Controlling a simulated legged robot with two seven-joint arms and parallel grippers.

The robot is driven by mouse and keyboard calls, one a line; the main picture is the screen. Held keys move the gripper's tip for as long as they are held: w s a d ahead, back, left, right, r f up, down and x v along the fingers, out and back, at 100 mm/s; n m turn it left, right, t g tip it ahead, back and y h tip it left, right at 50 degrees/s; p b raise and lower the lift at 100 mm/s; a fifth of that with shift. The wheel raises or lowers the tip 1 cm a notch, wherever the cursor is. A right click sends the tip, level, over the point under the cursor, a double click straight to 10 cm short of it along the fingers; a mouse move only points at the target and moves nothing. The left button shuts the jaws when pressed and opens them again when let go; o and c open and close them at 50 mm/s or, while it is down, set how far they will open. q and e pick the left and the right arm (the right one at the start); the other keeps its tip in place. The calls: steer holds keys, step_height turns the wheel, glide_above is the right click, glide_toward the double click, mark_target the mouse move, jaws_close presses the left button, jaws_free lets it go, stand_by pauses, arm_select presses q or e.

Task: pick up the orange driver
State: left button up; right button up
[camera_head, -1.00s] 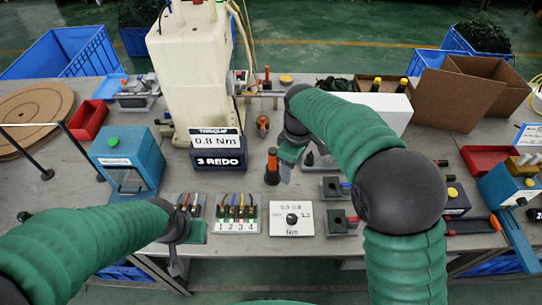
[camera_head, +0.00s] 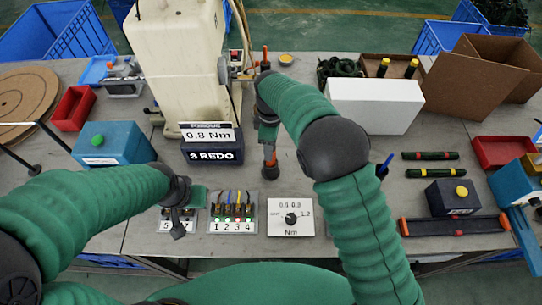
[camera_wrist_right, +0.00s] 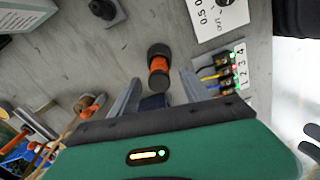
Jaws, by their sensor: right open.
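The orange driver (camera_head: 270,158) stands upright on the grey table, with an orange middle and dark ends. In the right wrist view the driver (camera_wrist_right: 159,68) lies between and just ahead of the two spread fingers. My right gripper (camera_head: 268,140) is open and empty, close behind and above the driver; its fingers (camera_wrist_right: 157,88) show no contact with it. In the head view my right forearm and gripper partly cover the driver's top. My left gripper (camera_head: 178,228) hangs at the small block marked 5, and its jaws are too unclear to read.
The numbered connector block (camera_head: 233,226) and the white dial plate (camera_head: 291,217) lie in front of the driver. The dark 3 REDO box (camera_head: 212,152) stands left of it. A white box (camera_head: 375,105) is at the back right. Bare table lies around the driver's base.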

steer(key=f+p, duration=0.1)
steer(key=f, duration=0.6)
steer(key=shift+a+f, duration=0.1)
steer(key=shift+a, duration=0.1)
steer(key=shift+w+d+f, duration=0.1)
steer(key=shift+w+f, duration=0.1)
steer(key=shift+s+d+r, duration=0.1)
steer(key=c, duration=0.6)
jaws_close()
